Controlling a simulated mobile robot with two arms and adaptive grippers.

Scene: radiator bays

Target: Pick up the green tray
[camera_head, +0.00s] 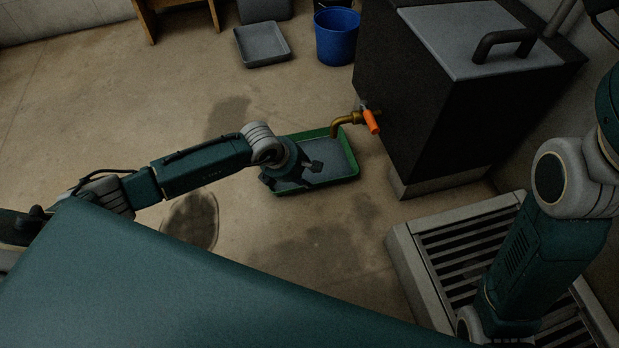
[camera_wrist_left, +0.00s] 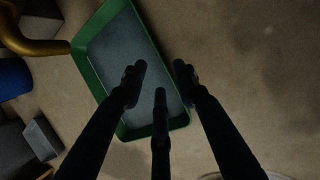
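The green tray (camera_head: 343,180) lies on the floor in the middle of the head view, under a brass tap. Its rim is green and its inside looks blue-grey; I cannot tell whether it holds liquid. My left gripper (camera_head: 316,171) is over the tray's left part and hides some of it. In the left wrist view the gripper's fingers (camera_wrist_left: 159,78) are spread apart and empty. One long rim of the tray (camera_wrist_left: 99,88) shows on the left there, and the opposite rim appears between the fingertips. Contact cannot be told. My right gripper is out of view.
The brass tap (camera_head: 345,121) with an orange handle juts from a black cabinet (camera_head: 450,100) over the tray's far right edge. A slatted grate (camera_head: 462,240) stands at right. A grey tray (camera_head: 262,44) and blue bucket (camera_head: 337,37) are behind. Floor at left is clear, with dark stains.

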